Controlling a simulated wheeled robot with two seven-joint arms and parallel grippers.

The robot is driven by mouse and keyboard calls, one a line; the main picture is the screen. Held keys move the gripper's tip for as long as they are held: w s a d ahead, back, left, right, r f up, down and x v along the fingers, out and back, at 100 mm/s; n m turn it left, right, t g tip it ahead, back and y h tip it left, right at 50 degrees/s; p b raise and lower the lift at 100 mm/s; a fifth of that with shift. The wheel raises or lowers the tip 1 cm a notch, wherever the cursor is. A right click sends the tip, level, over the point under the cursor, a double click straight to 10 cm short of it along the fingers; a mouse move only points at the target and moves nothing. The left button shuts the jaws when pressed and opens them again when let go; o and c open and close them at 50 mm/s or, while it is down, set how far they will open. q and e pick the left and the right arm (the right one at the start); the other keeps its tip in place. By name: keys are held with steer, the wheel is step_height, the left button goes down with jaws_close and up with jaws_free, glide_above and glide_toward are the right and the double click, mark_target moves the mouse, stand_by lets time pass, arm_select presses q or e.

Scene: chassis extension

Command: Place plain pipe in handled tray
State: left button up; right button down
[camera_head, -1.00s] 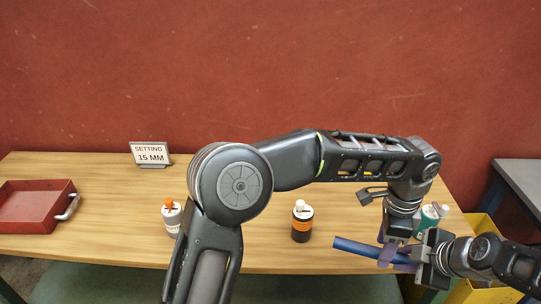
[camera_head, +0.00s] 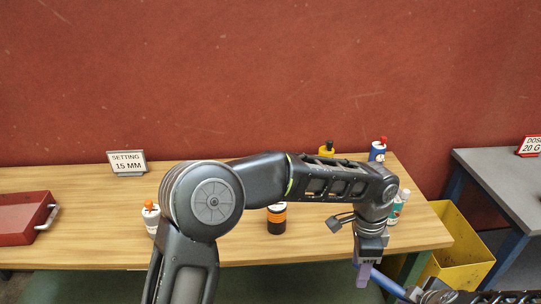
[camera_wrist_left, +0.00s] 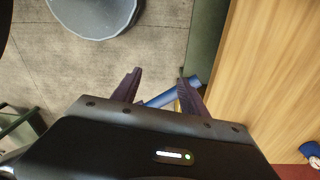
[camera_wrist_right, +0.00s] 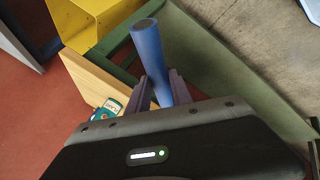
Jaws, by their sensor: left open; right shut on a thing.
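The blue plain pipe (camera_head: 387,283) is held in my right gripper (camera_head: 422,294), at the bottom of the head view. In the right wrist view the pipe (camera_wrist_right: 148,45) stands out between the shut fingers (camera_wrist_right: 159,82). My left gripper (camera_head: 364,273) is open beside the pipe, in front of the table's front edge. In the left wrist view the pipe (camera_wrist_left: 166,96) passes across the gap between the open fingers (camera_wrist_left: 158,76); I cannot tell whether they touch. The red handled tray (camera_head: 24,219) lies at the table's left end, partly cut off, with a grey handle on its right side.
An orange-capped bottle (camera_head: 151,217), a black-and-orange bottle (camera_head: 277,221) and a teal-and-white bottle (camera_head: 398,207) stand on the wooden table (camera_head: 95,240). A setting sign (camera_head: 128,162) stands behind. A yellow bin (camera_head: 462,250) and a grey table (camera_head: 505,180) are at right.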

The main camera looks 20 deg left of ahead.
arm_select(q)
steer(key=s+d+f+n+h, duration=0.1)
steer(key=s+f+n+h, duration=0.4)
steer(key=f, duration=1.2)
steer(key=s+a+f+n, duration=0.2)
steer(key=s+f+n, duration=0.1)
steer(key=s, duration=0.3)
steer(key=s+a+f+n+y, duration=0.1)
steer(key=s+a+f+n, duration=0.1)
steer(key=s+f+n, duration=0.2)
steer(key=s+a+f+n+t, duration=0.1)
steer(key=s+f+n, duration=0.3)
steer(key=s, duration=0.4)
steer(key=shift+s+a+f+y, duration=0.3)
steer(key=shift+s+a+f, duration=0.15)
steer(key=shift+a, duration=0.3)
arm_select(e)
steer(key=s+d+f+m+h, duration=0.2)
steer(key=s+d+f+m, duration=0.1)
steer(key=d, duration=0.5)
steer(key=shift+s+f+m, duration=0.3)
steer(key=shift+f, duration=0.6)
